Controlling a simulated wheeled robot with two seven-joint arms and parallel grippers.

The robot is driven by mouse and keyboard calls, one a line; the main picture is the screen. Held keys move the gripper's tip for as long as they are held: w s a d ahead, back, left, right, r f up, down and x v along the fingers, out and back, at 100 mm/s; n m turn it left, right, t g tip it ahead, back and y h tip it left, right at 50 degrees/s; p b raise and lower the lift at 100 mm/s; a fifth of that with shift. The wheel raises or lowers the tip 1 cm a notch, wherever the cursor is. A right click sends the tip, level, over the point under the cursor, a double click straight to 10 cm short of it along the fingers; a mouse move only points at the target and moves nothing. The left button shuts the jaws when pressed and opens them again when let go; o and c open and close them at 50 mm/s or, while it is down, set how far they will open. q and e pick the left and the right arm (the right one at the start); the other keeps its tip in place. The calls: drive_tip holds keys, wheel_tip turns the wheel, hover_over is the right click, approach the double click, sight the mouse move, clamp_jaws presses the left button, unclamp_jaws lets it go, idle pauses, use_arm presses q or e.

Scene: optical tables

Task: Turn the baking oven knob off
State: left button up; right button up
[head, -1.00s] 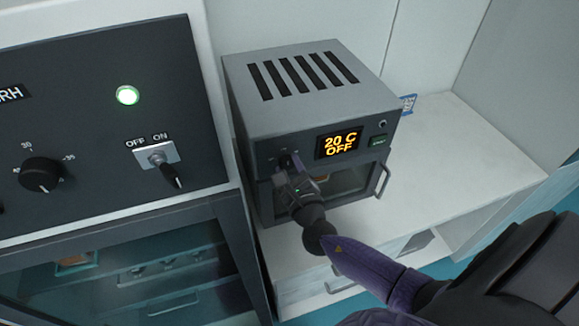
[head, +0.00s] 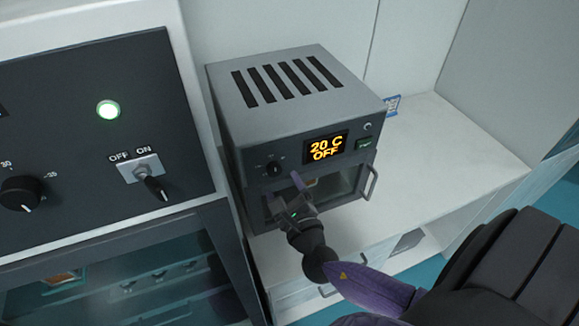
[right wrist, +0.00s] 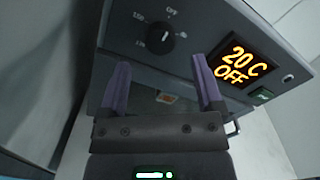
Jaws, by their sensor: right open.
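The baking oven (head: 285,100) is a small grey box with a slotted top, standing on a white bench. Its black knob (head: 274,169) is on the front at left; in the right wrist view the knob (right wrist: 160,39) has its white mark toward the OFF label at the top. The oven's display (head: 326,147) reads "20 C OFF" in orange. My right gripper (head: 285,192) is in front of the oven, just below the knob and apart from it. In the right wrist view its two purple fingers (right wrist: 158,80) are spread and empty. My left gripper is not in view.
A dark control panel (head: 80,140) with a lit green lamp and an OFF/ON switch (head: 145,173) stands close at the left. The oven's door handle (head: 371,183) sticks out at right. The bench (head: 445,150) right of the oven is clear.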

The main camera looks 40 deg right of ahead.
drive_tip(key=v, duration=0.5)
drive_tip(key=shift+s, duration=0.4)
